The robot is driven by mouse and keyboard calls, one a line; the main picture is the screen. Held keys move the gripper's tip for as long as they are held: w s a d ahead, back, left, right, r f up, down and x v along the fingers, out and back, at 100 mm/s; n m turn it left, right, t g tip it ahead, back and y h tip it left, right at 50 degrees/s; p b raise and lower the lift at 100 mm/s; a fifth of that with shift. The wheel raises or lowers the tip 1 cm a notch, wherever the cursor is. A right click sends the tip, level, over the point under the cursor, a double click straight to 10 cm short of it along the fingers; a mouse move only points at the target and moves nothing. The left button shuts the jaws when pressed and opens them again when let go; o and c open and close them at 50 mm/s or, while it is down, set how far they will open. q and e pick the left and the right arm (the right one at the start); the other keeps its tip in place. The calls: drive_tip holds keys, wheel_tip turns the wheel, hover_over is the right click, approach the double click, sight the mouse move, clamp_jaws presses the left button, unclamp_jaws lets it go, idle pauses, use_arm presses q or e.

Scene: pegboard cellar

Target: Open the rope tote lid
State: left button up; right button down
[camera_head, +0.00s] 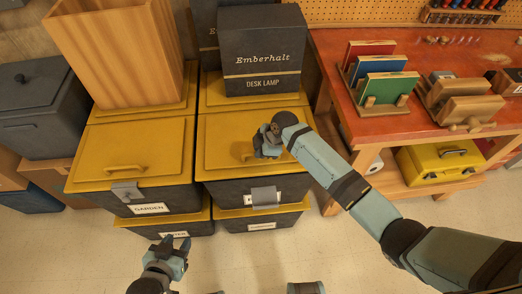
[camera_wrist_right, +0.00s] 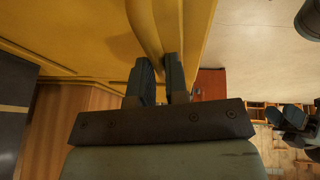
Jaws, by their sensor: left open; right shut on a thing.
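Two upper totes with yellow lids stand side by side. The left one reads GARDEN (camera_head: 149,209); the label on the right tote (camera_head: 232,192) is mostly covered by its grey latch (camera_head: 264,196), which hangs on the front below the lid edge, and I cannot read it. The right tote's yellow lid (camera_head: 222,150) lies flat and looks closed. My right gripper (camera_head: 250,154) is shut on the lid's handle, which also shows between the fingers in the right wrist view (camera_wrist_right: 146,32). My left gripper (camera_head: 176,245) is open and empty, low in front of the totes.
A black Emberhalt desk lamp box (camera_head: 262,55) and a wooden bin (camera_head: 120,45) stand on yellow lids behind. Lower totes (camera_head: 262,221) support the front ones. A red-topped workbench (camera_head: 400,122) stands at right, with a yellow toolbox (camera_head: 440,165) beneath. The floor in front is clear.

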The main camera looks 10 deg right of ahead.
drive_tip(key=w+r+g+p, duration=0.3)
drive_tip(key=w+r, duration=0.4)
drive_tip(key=r, duration=0.6)
drive_tip(key=shift+w+r+m+g+p, duration=0.2)
drive_tip(key=shift+m+g+p, duration=0.15)
drive_tip(key=shift+p, duration=0.35)
drive_tip(key=shift+d, duration=0.1)
drive_tip(key=c, duration=1.5)
unclamp_jaws()
drive_tip(key=shift+f, duration=0.1)
drive_tip(key=o, duration=0.4)
drive_tip(key=shift+w+f, duration=0.1)
drive_tip(key=shift+b+v, duration=0.7)
drive_tip(key=shift+v, duration=6.15)
